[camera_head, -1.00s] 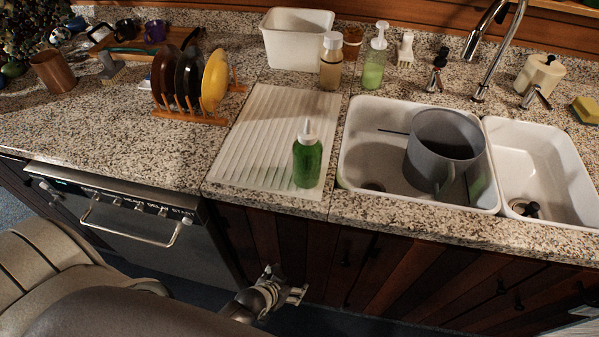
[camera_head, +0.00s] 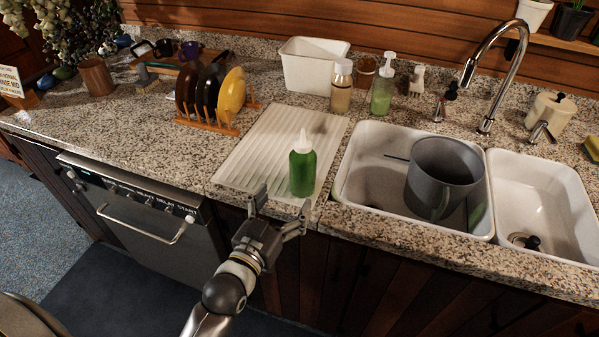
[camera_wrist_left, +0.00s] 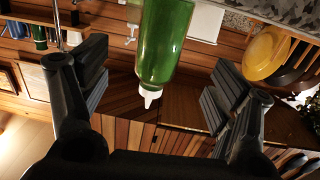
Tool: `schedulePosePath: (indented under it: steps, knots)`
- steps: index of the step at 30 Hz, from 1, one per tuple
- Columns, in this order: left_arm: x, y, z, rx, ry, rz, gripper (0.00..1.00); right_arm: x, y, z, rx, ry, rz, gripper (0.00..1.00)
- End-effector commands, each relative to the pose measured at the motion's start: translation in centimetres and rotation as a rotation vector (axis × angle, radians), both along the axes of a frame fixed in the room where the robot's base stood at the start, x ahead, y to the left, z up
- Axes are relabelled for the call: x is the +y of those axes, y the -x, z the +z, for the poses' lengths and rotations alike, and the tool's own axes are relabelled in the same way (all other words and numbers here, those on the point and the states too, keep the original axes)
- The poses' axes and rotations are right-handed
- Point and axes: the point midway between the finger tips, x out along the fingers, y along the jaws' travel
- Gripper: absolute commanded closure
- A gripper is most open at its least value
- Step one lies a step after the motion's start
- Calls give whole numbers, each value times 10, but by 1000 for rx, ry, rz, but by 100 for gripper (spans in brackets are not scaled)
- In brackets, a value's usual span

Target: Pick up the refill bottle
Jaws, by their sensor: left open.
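The refill bottle (camera_head: 303,172) is green with a white nozzle. It stands upright on the front part of the white ribbed drainboard (camera_head: 262,158), left of the sink. My left gripper (camera_head: 279,206) is open and empty, at the counter's front edge just in front of the bottle and slightly left of it. In the left wrist view the bottle (camera_wrist_left: 164,40) appears upside down between the spread fingers (camera_wrist_left: 158,92), apart from both. My right gripper is not in view.
A double sink (camera_head: 348,190) holding a grey pot (camera_head: 440,172) is to the right. A wooden rack (camera_head: 205,122) with plates stands left. Behind are a white bin (camera_head: 312,68), an amber bottle (camera_head: 341,88) and a green pump bottle (camera_head: 383,88). Counter between rack and front edge is clear.

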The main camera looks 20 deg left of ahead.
Motion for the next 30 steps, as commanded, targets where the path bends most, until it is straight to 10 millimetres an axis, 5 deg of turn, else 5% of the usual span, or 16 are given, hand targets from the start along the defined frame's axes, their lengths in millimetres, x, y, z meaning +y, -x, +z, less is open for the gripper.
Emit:
schedulePosePath:
  steps: [30]
  knots:
    - [-9, -96, 4, -27, 5, 2, 18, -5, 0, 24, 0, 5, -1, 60]
